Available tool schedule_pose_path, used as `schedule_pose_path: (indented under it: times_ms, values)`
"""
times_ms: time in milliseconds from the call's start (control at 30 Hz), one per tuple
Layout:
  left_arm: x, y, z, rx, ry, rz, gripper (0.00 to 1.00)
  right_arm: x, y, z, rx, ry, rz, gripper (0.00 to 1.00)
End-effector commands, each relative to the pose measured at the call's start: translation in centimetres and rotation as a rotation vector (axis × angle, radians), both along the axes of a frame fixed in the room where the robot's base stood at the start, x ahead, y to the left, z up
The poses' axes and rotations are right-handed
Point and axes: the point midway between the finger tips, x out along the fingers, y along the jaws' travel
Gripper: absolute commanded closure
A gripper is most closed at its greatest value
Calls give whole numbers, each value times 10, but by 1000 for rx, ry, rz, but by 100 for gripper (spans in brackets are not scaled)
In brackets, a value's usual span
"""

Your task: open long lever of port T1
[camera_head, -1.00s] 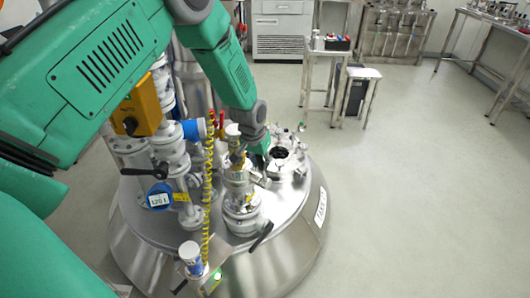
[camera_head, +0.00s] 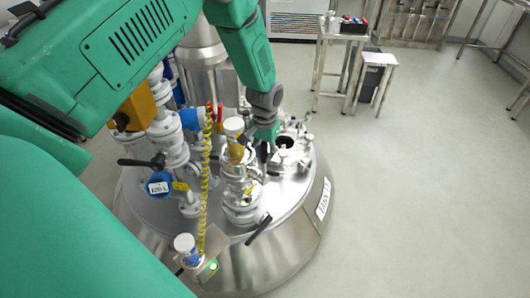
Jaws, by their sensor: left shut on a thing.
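The steel tank lid (camera_head: 290,190) carries several ports and valves. An open round port with a dark hole (camera_head: 285,143) is right of my left gripper. A white-capped valve stack (camera_head: 240,185) stands just left of it. My left gripper (camera_head: 264,152) points down between the two, shut on a thin part that its fingers mostly hide. This looks like the long lever, but I cannot read a T1 label. A black-handled lever (camera_head: 259,230) sticks out at the lid's front. My right gripper is not in view.
A yellow coiled hose (camera_head: 207,185) hangs left of the valve stack. Blue-capped pipework (camera_head: 159,188) and a yellow box (camera_head: 135,108) crowd the left side. A small steel table (camera_head: 340,37) stands behind. The floor at the right is clear.

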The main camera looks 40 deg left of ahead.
Motion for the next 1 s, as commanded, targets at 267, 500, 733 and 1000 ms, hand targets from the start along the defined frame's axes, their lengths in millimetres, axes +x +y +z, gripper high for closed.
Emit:
schedule_pose_path:
  times_ms: [267,500,733,1000]
  values:
    - [3,0,2,0,-9,-1,62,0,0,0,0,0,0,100]
    - [2,0,11,0,-8,-1,62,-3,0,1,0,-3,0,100]
    - [5,0,56,0,-11,-1,62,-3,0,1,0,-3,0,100]
    - [6,0,105,0,-8,-2,62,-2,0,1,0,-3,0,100]
